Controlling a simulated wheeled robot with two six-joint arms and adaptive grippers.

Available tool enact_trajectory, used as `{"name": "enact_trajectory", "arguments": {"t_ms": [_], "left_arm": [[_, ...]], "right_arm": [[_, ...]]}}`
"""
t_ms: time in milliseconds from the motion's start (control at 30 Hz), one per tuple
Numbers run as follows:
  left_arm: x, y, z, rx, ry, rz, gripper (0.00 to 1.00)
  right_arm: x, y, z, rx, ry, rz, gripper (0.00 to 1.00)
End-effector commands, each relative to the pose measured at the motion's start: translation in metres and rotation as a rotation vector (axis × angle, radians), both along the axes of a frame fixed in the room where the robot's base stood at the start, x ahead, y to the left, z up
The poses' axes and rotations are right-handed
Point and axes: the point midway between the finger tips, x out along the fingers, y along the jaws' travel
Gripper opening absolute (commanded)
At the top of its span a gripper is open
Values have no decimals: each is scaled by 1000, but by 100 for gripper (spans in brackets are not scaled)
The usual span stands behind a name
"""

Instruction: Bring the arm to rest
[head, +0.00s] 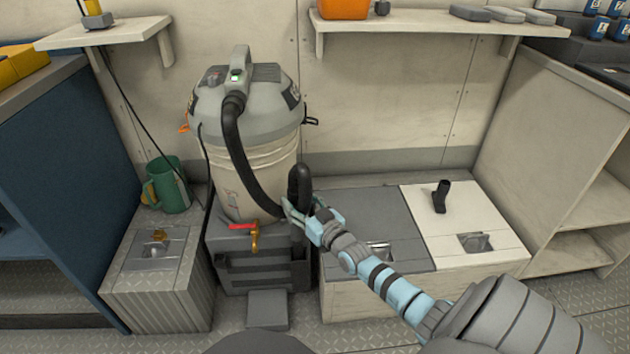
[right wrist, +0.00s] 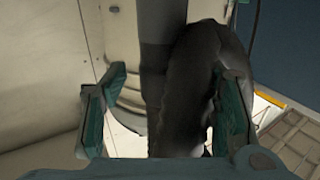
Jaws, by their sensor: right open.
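My right arm (head: 397,291) reaches in from the lower right. Its gripper (head: 297,208) is at the black hose (head: 247,175) beside the grey-topped shop vacuum (head: 246,110). In the right wrist view the two teal jaws (right wrist: 168,105) stand apart. The dark hose (right wrist: 192,85) lies between them, nearer the right jaw; I cannot tell whether it touches that jaw. My left gripper is not in view.
The vacuum stands on a dark grey crate (head: 262,275). A green jug (head: 168,188) stands to its left. A black upright nozzle (head: 441,196) stands on the white locker lid (head: 480,240) at right. Shelves (head: 440,22) hang above; side cabinets (head: 55,170) flank the space.

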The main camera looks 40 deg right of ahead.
Motion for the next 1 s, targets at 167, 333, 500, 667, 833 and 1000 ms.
{"name": "enact_trajectory", "arguments": {"t_ms": [167,333,500,667,833,1000], "left_arm": [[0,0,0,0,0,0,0],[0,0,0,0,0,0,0],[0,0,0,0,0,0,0],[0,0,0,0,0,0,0],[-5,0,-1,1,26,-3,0],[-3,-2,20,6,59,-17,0]], "right_arm": [[-37,5,0,0,2,4,55],[-76,10,0,-3,3,3,55],[-91,12,2,-1,1,1,55],[-91,12,2,0,0,0,55],[-90,27,-14,56,67,68,55],[-117,111,-80,34,439,346,55]]}}
